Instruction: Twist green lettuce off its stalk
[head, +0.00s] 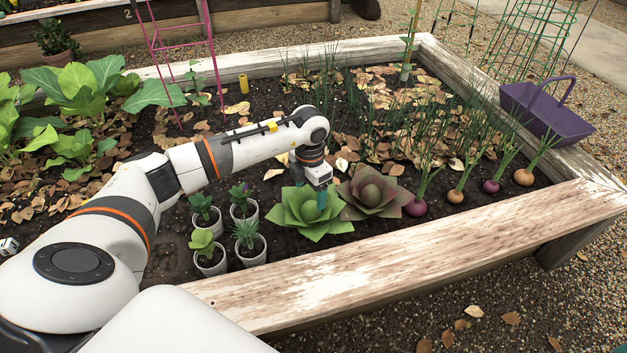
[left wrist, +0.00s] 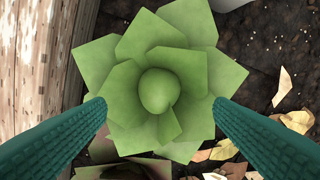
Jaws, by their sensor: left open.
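The green lettuce (head: 291,211) sits in the soil near the front board of the raised bed. It has broad angular leaves around a round heart. A reddish-brown lettuce (head: 372,191) grows right beside it, to its right. My left gripper (head: 321,200) is over the green lettuce, pointing down. In the left wrist view the green lettuce (left wrist: 160,91) lies centred between my two open teal fingers (left wrist: 160,108), which reach over its outer leaves on both sides. The stalk is hidden under the leaves.
Several small potted plants (head: 244,209) stand left of the green lettuce. Several onions (head: 455,196) grow to the right. A purple trug (head: 548,112) rests at the bed's right edge. The wooden front board (head: 420,255) runs close by. Dry leaves cover much of the soil.

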